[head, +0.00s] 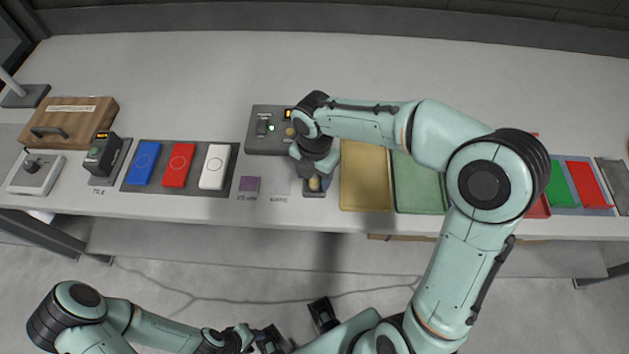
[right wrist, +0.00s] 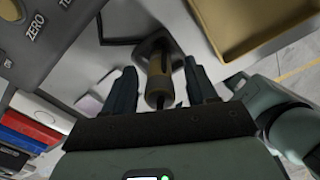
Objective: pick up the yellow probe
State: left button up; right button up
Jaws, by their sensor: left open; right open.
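The yellow probe (right wrist: 158,88) stands in a dark square holder (right wrist: 150,48) on the table, seen in the right wrist view. It is a dull yellow cylinder with a dark end facing the camera. My right gripper (right wrist: 160,72) is open, with one finger on each side of the probe; I cannot tell whether either touches it. In the head view the probe (head: 314,184) shows only as a small bit below my right wrist, which hides most of it. My left gripper (head: 297,327) is open and empty, low in front of the table over the floor.
Blue, red and white blocks (head: 178,166) lie to the left. The table's back strip is clear.

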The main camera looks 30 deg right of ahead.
jog(key=shift+f, duration=0.75)
grip_shut()
jog(key=shift+r, duration=0.15)
